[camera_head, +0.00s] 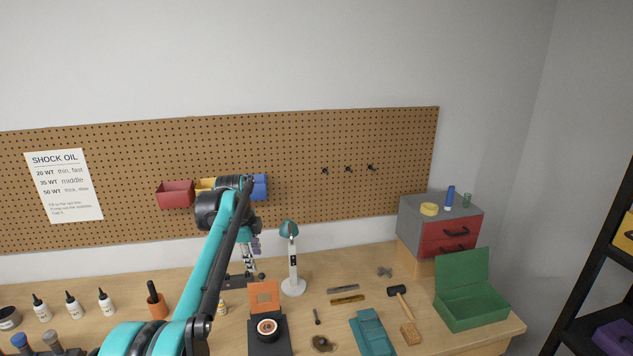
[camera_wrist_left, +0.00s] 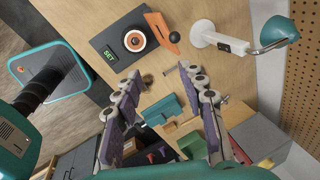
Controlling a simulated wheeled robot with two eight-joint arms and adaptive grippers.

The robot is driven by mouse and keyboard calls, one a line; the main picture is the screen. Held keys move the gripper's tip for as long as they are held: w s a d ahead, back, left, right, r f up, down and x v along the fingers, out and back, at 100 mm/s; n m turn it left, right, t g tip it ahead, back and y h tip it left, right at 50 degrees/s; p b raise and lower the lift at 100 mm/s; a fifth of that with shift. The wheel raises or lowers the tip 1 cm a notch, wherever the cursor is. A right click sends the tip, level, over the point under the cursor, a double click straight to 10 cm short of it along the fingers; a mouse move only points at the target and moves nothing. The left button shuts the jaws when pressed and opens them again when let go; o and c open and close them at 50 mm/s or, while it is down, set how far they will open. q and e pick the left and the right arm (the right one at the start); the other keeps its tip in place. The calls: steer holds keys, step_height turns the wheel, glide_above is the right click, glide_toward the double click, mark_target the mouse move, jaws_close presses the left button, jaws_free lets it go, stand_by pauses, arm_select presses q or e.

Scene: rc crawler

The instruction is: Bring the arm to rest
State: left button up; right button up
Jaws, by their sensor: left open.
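My left arm (camera_head: 222,255) is teal and black. It rises from the bottom of the head view and bends over at an elbow in front of the pegboard bins. My left gripper (camera_head: 250,258) hangs down from it, near the teal lamp, and partly blends with a dark stand behind it. In the left wrist view my left gripper (camera_wrist_left: 160,88) shows its two purple-padded fingers spread wide, with nothing between them but the bench beyond. My right gripper is not in view.
The teal lamp (camera_head: 293,272) stands close right of the gripper. A black device with an orange plate (camera_head: 265,297) is in front. A green box (camera_head: 472,306) stands open at right; a hammer (camera_head: 400,299) and a teal tray (camera_head: 371,334) lie nearer the middle. Bottles stand at left.

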arm_select(q)
steer(key=s+d+f+n+t+b, duration=0.1)
steer(key=s+f+n+b, duration=0.15)
steer(key=s, duration=0.45)
steer(key=s+d+f+n+t+b, duration=0.1)
steer(key=s+d+n+b, duration=0.1)
steer(key=s+n, duration=0.35)
steer(key=s+d+f+n+b, duration=0.1)
steer(key=s+n+b, duration=0.15)
steer(key=s, duration=0.65)
steer(key=s+d+f+n+t+b, duration=0.1)
steer(key=s+f+n+b, duration=0.4)
steer(key=s+f, duration=1.1)
steer(key=n+t, duration=0.1)
steer(key=n, duration=0.1)
steer(key=shift+s+f+n+y, duration=0.3)
steer(key=shift+n+y, duration=0.05)
steer(key=shift+y, duration=0.05)
